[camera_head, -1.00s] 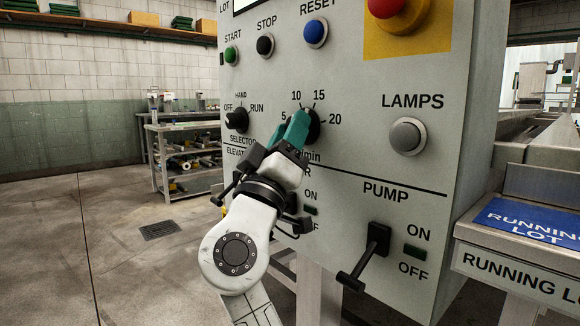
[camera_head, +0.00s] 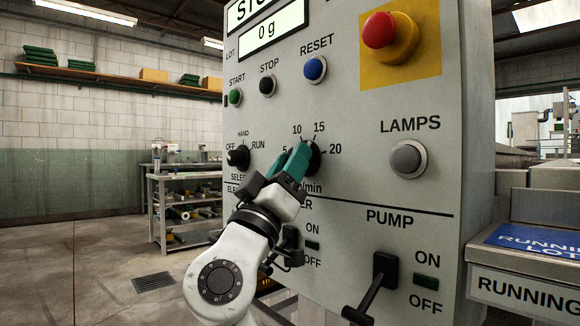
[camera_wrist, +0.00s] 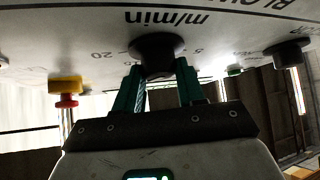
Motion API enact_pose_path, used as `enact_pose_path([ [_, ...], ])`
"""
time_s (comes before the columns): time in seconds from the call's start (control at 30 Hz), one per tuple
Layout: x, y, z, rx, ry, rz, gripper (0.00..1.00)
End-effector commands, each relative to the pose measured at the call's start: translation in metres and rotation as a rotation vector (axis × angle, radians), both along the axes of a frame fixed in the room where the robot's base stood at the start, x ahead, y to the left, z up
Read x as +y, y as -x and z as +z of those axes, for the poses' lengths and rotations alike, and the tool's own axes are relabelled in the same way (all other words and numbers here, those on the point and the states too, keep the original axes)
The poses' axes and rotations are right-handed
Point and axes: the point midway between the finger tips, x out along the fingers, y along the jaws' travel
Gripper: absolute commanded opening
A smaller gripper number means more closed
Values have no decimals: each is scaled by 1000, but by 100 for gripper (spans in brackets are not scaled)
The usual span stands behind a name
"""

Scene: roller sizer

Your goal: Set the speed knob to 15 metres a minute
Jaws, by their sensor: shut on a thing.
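The black speed knob (camera_head: 314,158) sits on the grey control panel, inside a dial marked 5, 10, 15 and 20 above "m/min". My gripper (camera_head: 299,157) has its teal fingers shut on this knob from the left and front, hiding much of it. In the wrist view the scene is upside down. There the speed knob (camera_wrist: 158,52) lies between the tips of my gripper (camera_wrist: 158,80), one finger on each side. The knob's pointer is too hidden to tell which number it faces.
Above the dial are the green START (camera_head: 235,97), black STOP (camera_head: 268,86) and blue RESET (camera_head: 315,69) buttons, and a red emergency button (camera_head: 384,32). The selector (camera_head: 238,157) is left, the lamps button (camera_head: 407,159) right. The pump lever (camera_head: 378,285) sticks out below.

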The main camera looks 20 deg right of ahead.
Motion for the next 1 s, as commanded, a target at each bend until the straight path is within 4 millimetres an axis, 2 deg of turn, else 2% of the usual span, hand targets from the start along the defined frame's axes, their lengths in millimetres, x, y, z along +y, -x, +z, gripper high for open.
enact_pose_path([
  [0.03,0,-1,-1,2,0,0,9],
  [0.07,0,-1,-1,2,0,0,41],
  [0.3,0,0,-1,2,0,1,64],
  [0.67,4,3,-5,2,0,1,64],
  [1.0,41,29,-44,6,1,3,64],
])
